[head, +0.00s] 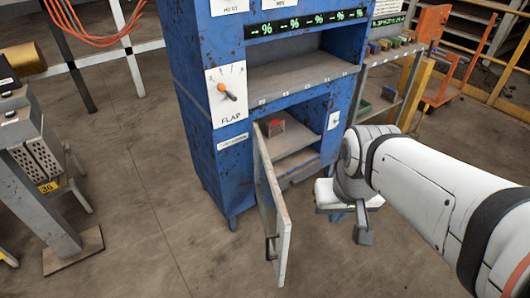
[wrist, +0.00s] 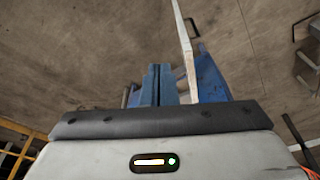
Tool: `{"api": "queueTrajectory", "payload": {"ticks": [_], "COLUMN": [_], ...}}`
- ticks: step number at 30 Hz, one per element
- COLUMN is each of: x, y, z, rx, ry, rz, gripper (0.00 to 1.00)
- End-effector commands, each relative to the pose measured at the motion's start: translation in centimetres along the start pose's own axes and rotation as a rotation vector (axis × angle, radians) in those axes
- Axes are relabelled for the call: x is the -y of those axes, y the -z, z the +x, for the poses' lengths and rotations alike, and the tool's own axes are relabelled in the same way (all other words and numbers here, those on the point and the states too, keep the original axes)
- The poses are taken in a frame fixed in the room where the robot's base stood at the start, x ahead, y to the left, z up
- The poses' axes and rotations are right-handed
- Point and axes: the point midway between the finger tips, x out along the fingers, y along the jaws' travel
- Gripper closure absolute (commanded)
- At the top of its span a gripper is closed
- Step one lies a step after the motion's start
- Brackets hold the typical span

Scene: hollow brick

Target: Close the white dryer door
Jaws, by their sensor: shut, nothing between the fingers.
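The white door (head: 270,205) hangs on the left side of the lower opening of a blue cabinet (head: 205,100). It stands wide open, swung out toward the front, with a dark handle on its face. In the wrist view the door (wrist: 184,42) shows as a thin pale strip seen nearly edge-on. My gripper (wrist: 157,70) has its two blue fingers together, with nothing between them. In the head view my arm's end is to the right of the door, in front of the cabinet's right side, apart from the door.
A red object (head: 276,127) sits inside the lower opening. A dial labelled FLAP (head: 227,94) is on the cabinet's left front. The floor left of the door is clear.

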Motion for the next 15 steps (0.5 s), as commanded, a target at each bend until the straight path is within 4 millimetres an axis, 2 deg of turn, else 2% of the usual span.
{"api": "queueTrajectory", "payload": {"ticks": [11, 15], "x": [0.1, 0.9], "y": [0.0, 0.6], "z": [0.1, 1.8], "rx": [0.004, 0.055], "ry": [-0.001, -0.017], "rz": [-0.009, -0.120], "gripper": [1.00, 1.00]}}
